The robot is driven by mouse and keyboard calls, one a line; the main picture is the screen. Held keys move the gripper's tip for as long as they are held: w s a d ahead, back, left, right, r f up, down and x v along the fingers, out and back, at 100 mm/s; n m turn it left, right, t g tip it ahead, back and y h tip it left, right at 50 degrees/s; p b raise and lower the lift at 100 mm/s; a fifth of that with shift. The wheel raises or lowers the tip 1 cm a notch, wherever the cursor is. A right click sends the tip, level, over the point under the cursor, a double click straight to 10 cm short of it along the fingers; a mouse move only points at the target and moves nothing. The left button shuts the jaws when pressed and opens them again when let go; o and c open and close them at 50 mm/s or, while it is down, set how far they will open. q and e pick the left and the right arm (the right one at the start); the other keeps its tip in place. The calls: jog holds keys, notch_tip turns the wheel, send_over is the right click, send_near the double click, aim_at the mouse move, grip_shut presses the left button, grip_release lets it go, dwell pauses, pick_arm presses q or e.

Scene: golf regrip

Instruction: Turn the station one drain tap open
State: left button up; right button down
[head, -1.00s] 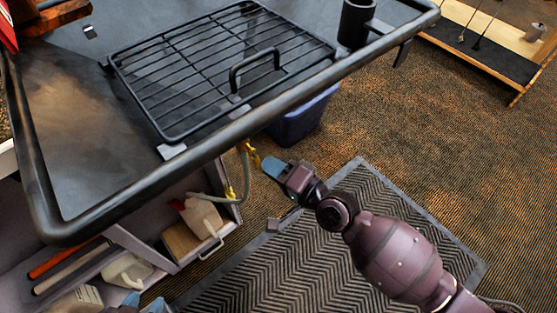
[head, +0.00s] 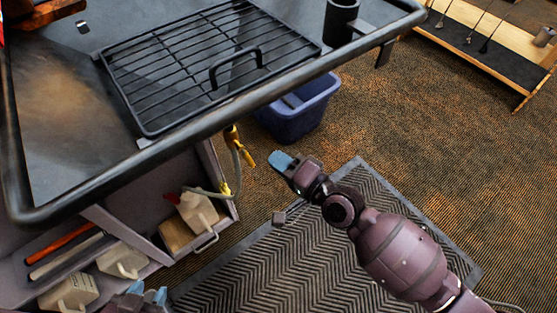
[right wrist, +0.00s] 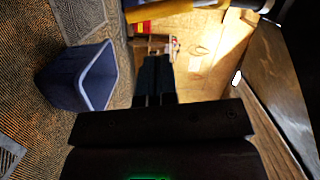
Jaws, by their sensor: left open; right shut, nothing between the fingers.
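The brass-yellow drain tap (head: 231,137) hangs below the front edge of the metal tray, with a pale hose beside it. A yellow lever-like piece (head: 248,160) slants down to the right near it. My right gripper (head: 281,160) is shut and empty, its blue fingertips just right of the yellow lever with a small gap. In the right wrist view its dark fingers (right wrist: 153,80) are together, and a blurred yellow piece (right wrist: 150,12) crosses the top. My left gripper (head: 148,294) is open at the bottom edge, with only its blue tips showing clearly.
A blue tub (head: 300,112) stands on the carpet under the bench; it also shows in the right wrist view (right wrist: 62,82). A black wire rack (head: 205,65) lies on the tray (head: 60,130). An open cabinet (head: 150,205) with bottles is below left.

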jog(key=v, duration=1)
